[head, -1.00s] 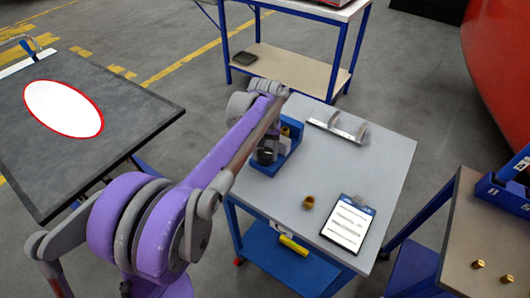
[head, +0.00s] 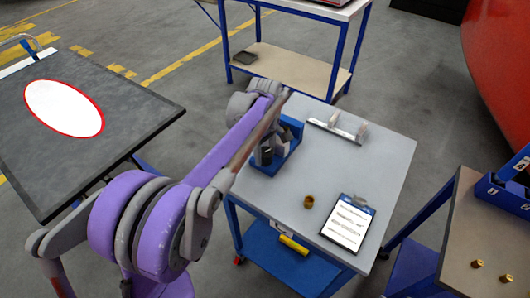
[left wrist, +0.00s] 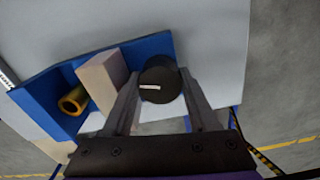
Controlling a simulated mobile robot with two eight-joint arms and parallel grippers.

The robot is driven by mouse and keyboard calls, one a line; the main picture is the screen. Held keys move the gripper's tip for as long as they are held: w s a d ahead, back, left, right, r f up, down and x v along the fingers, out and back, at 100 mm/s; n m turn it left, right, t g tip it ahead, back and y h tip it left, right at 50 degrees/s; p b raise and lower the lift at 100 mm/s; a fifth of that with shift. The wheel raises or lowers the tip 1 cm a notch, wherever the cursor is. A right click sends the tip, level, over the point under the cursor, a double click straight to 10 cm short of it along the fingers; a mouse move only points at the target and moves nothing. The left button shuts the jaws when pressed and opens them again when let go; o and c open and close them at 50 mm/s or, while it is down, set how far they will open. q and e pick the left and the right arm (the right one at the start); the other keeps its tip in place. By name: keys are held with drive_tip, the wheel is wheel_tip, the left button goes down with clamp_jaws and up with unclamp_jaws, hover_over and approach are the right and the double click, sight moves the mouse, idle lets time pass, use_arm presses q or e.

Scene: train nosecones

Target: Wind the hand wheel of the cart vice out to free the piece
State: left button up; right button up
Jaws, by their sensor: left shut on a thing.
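The blue cart vice (head: 291,143) stands at the left back of the grey cart top, partly hidden by my left arm. In the left wrist view its blue body (left wrist: 42,82) holds a brass piece (left wrist: 73,101), a hollow cylinder, beside a pale jaw block (left wrist: 102,79). I cannot tell whether block and piece touch. The round black hand wheel (left wrist: 160,82), with a white mark, sits between the fingers of my left gripper (left wrist: 162,98), which is shut on it. In the head view the left gripper (head: 265,155) is over the vice's near side. My right gripper is out of view.
On the cart top (head: 375,170) are a metal bracket (head: 338,129), a loose brass part (head: 308,202) and a clipboard (head: 349,222). A dark table (head: 90,165) stands left. A bench (head: 465,230) with brass parts and a blue bin (head: 505,188) stands right.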

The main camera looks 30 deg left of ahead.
use_arm(q)
drive_tip(key=shift+n, duration=0.7)
drive_tip(key=shift+r, duration=0.1)
drive_tip(key=o, duration=1.4)
drive_tip(key=shift+a, duration=0.1)
drive_tip(key=shift+c, duration=0.2)
